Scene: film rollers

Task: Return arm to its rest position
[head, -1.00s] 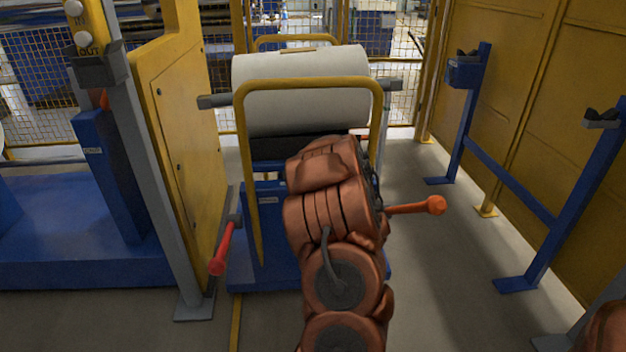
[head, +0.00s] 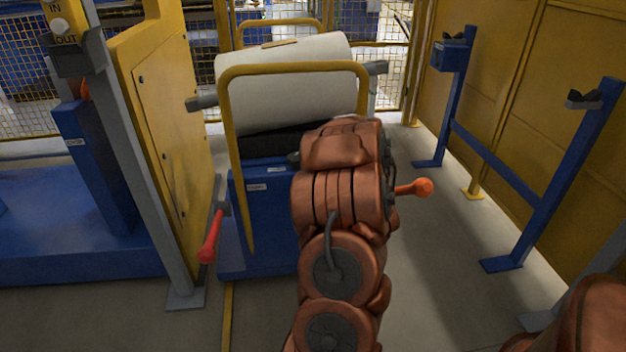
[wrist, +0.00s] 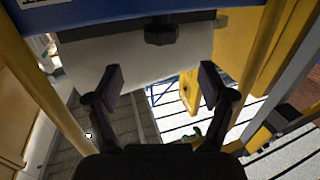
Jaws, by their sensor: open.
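My arm (head: 340,215) rises from the bottom middle of the head view, in front of the blue cart. Its gripper end is hidden behind the arm links there. In the wrist view my gripper (wrist: 163,90) shows two dark fingers spread wide apart with nothing between them. Beyond the fingers is a pale surface that looks like the roll (wrist: 135,60), with a dark knob on a bar above it.
A white film roll (head: 285,85) lies on a blue cart (head: 262,215) with yellow hoop rails (head: 295,68). Red-orange handles (head: 209,237) (head: 413,188) stick out on both sides. A yellow panel (head: 165,130) stands left, a blue stand (head: 545,205) right. Floor between cart and stand is clear.

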